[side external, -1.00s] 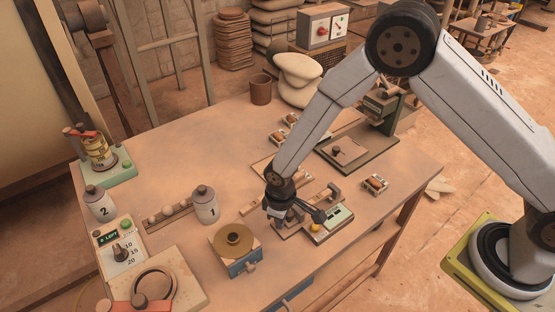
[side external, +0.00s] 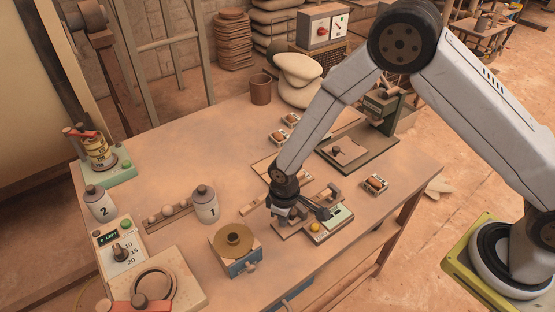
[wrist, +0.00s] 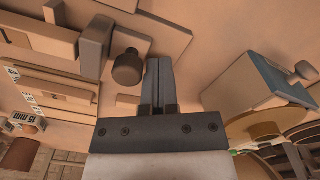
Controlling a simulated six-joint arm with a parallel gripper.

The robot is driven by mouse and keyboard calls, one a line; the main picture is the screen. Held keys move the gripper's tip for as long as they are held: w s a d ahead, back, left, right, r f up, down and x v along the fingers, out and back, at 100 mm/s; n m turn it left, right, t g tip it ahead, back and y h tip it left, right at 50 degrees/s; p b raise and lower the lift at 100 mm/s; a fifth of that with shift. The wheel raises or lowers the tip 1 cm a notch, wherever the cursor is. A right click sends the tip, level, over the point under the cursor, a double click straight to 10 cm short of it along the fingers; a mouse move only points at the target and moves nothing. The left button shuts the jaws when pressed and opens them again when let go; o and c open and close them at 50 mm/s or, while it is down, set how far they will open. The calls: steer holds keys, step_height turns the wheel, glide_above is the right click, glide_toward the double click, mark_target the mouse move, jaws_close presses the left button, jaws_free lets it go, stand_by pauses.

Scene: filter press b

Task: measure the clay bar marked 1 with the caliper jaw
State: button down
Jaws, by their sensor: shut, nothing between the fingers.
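The caliper station (side external: 326,228) is a low board near the table's front edge, with a green panel, a yellow button (side external: 315,227) and a dark sliding part. In the wrist view the caliper (wrist: 60,90) shows on the left, with a "15 mm" label, a dark upright jaw block (wrist: 96,46) and a dark round knob (wrist: 127,67). My gripper (side external: 281,219) is low beside the station's left end; its fingers are shut and empty (wrist: 158,63), just right of the knob in the wrist view. Clay bars sit in small trays (side external: 375,184), (side external: 278,138); their numbers are unreadable.
A blue box with a brass disc (side external: 237,248) stands left of my gripper. Jars marked 1 (side external: 205,205) and 2 (side external: 100,204) stand further left. A press (side external: 357,148) stands at the back right.

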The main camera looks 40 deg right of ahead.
steer(key=shift+d, duration=0.6)
stand_by(1.1)
steer(key=shift+a, duration=0.45)
stand_by(0.4)
steer(key=shift+r, duration=0.2)
step_height(320, 180, up, 8)
steer(key=shift+a+f, duration=0.2)
stand_by(1.6)
stand_by(0.3)
steer(key=s+d+r+m+t, duration=0.1)
steer(key=s+d+r+m, duration=0.2)
steer(key=s+d+r, duration=0.2)
steer(key=s+d+r+m+t, duration=0.1)
steer(key=s+d+r+m, duration=0.2)
steer(key=d, duration=0.8)
steer(key=shift+s+d+r+t, duration=0.3)
steer(key=shift+s+r, duration=1)
steer(key=shift+s, duration=0.4)
